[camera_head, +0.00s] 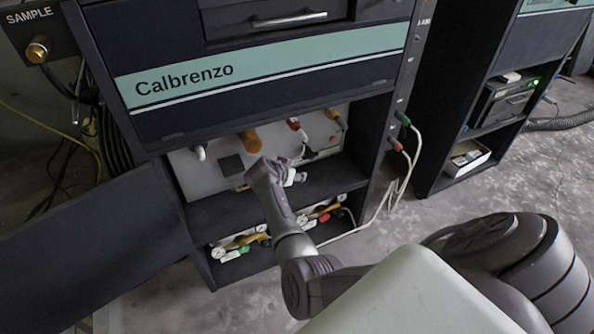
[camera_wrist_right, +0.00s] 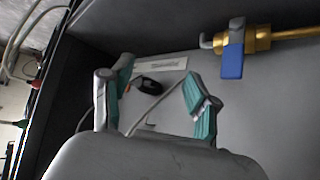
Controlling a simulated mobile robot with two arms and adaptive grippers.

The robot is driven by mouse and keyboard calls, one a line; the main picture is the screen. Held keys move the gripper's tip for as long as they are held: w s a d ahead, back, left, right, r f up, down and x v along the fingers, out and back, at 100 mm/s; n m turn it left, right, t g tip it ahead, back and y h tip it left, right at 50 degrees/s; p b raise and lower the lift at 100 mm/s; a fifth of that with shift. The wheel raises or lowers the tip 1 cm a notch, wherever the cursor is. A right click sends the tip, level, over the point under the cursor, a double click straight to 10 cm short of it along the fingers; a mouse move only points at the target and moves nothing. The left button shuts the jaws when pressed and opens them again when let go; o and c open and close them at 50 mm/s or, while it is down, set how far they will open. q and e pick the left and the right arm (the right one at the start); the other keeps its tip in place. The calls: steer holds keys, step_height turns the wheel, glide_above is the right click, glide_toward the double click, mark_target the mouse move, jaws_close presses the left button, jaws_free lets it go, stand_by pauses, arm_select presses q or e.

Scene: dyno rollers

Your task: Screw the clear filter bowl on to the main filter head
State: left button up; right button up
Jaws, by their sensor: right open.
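My right arm reaches into the open bay of the dark Calbrenzo cabinet (camera_head: 250,95) in the head view. Its gripper (camera_head: 288,175) is small and partly hidden by my own wrist there. In the right wrist view the gripper (camera_wrist_right: 158,85) is open, its teal-padded fingers wide apart with nothing held between them. I cannot make out a clear filter bowl or identify the main filter head. An amber-brown cylinder (camera_head: 250,141) shows at the top of the bay, left of and above the gripper; I cannot tell what it is. My left gripper is not in view.
A brass valve with a blue handle (camera_wrist_right: 233,55) sits right of the fingers. A small black object (camera_wrist_right: 148,84) and a pale label strip (camera_wrist_right: 160,65) lie beyond them. A pale hose (camera_head: 385,195) hangs at the cabinet's right side.

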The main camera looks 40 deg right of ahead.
steer(key=shift+n, duration=0.5)
steer(key=s, duration=0.1)
steer(key=s+d, duration=0.1)
steer(key=s, duration=0.3)
steer(key=shift+d+f, duration=0.2)
steer(key=shift+f, duration=0.15)
steer(key=s+a+n+y, duration=0.5)
steer(key=s+a+n, duration=0.4)
steer(key=s+a, duration=0.4)
steer(key=shift+s+a+f, duration=0.15)
steer(key=shift+s+f, duration=0.05)
steer(key=shift+s, duration=2.6)
